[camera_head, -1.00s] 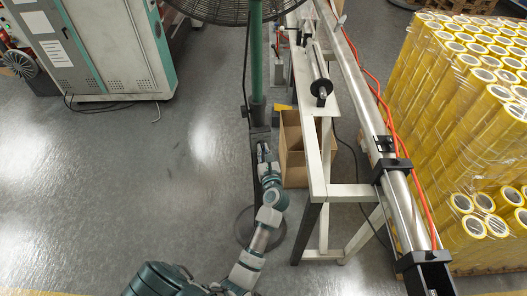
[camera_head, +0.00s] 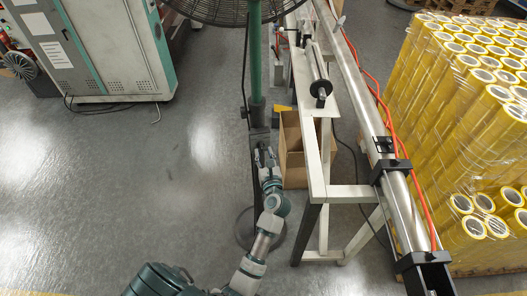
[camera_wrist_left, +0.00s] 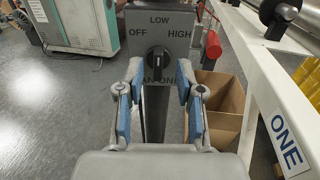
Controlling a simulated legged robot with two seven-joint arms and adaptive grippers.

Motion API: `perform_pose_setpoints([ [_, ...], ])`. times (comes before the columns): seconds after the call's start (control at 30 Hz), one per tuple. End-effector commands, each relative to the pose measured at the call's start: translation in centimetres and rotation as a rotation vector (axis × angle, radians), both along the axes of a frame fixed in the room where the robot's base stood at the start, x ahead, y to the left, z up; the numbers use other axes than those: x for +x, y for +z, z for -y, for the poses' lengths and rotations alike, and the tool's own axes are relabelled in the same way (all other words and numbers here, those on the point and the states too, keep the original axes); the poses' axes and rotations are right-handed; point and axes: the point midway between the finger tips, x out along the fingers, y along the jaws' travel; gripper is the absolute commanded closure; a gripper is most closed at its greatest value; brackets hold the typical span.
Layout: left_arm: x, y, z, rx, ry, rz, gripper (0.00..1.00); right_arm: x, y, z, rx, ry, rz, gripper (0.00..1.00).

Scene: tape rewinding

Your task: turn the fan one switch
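The fan switch is a round black knob (camera_wrist_left: 158,60) with a white mark that looks about vertical. It sits on a grey switch plate (camera_wrist_left: 178,22) lettered OFF at left, LOW at top and HIGH at right. The lettering below the knob is partly hidden by my fingertips. My left gripper (camera_wrist_left: 160,73) is open, its blue-padded fingers either side of the knob's lower part; I cannot tell whether they touch it. In the head view my left gripper (camera_head: 264,156) is at the foot of the fan's green pole (camera_head: 256,60). My right gripper is not in view.
The fan (camera_head: 235,10) is at the top edge. A white machine frame (camera_head: 315,150) stands just right of my left arm, with an open cardboard box (camera_head: 293,160) beside it. Wrapped yellow tape rolls (camera_head: 470,110) fill the right.

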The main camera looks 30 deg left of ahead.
Motion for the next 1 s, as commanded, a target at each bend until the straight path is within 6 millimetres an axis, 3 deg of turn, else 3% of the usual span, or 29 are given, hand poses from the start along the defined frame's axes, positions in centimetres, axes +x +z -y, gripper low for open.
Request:
perform_pose_setpoints([
  [0.33,-3.8,-0.1,3.7,0.001,0.0,-0.001,0.64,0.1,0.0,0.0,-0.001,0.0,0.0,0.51],
  [0.9,-4.1,0.0,4.0,0.003,-0.001,0.0,0.64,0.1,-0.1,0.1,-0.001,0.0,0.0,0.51],
  [1.0,-4.2,0.8,4.2,0.073,-0.024,0.0,0.64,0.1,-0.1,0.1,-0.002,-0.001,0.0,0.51],
])
